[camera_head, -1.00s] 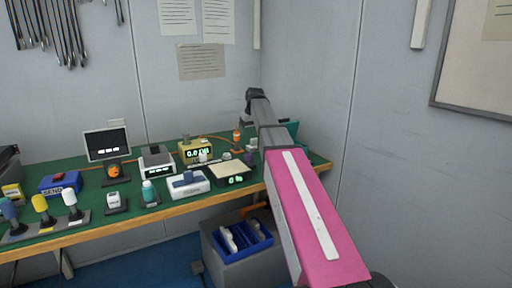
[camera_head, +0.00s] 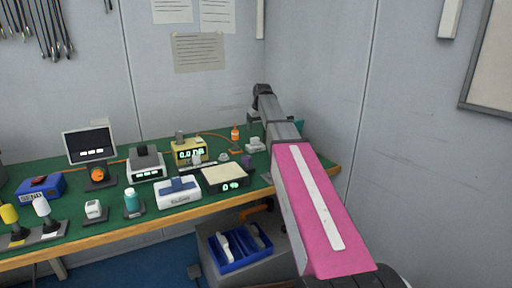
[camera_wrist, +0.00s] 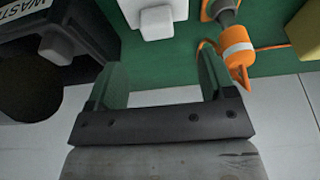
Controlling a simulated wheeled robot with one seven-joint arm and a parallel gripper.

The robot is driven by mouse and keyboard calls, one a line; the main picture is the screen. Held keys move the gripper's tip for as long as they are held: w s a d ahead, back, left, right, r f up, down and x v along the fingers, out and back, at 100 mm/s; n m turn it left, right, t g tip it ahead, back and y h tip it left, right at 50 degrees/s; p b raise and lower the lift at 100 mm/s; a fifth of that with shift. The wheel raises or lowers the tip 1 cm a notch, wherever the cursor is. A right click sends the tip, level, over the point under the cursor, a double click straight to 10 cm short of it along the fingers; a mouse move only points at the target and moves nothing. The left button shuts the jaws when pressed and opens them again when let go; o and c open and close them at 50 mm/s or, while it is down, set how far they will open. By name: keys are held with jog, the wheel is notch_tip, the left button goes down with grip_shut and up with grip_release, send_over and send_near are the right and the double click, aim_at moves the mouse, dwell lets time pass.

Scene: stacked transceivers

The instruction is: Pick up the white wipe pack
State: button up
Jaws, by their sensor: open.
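A small white pack (camera_head: 255,146) with a raised block on top lies on the green bench top near the far right corner; it looks like the wipe pack. In the wrist view the white pack (camera_wrist: 152,18) is at the top centre, beyond the fingertips and apart from them. My gripper (camera_wrist: 162,78) is open with nothing between its two fingers. In the head view my gripper (camera_head: 253,119) hangs over the back right of the bench, close to the pack, its fingers hard to make out.
A dark container marked WASTE (camera_wrist: 92,22) is at upper left there. A white box with a blue top (camera_head: 178,191) and a scale (camera_head: 224,178) sit nearer the front.

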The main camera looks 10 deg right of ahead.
aim_at(256, 139)
jog(key=x, duration=0.3)
jog(key=shift+f, duration=0.1)
jog(key=shift+s+d+x, duration=0.15)
jog(key=shift+x, duration=1.15)
jog(key=shift+s+d+x, duration=0.15)
jog(key=shift+x, duration=1.15)
jog(key=shift+f, duration=0.1)
jog(key=shift+c, duration=0.3)
jog(key=c, duration=1)
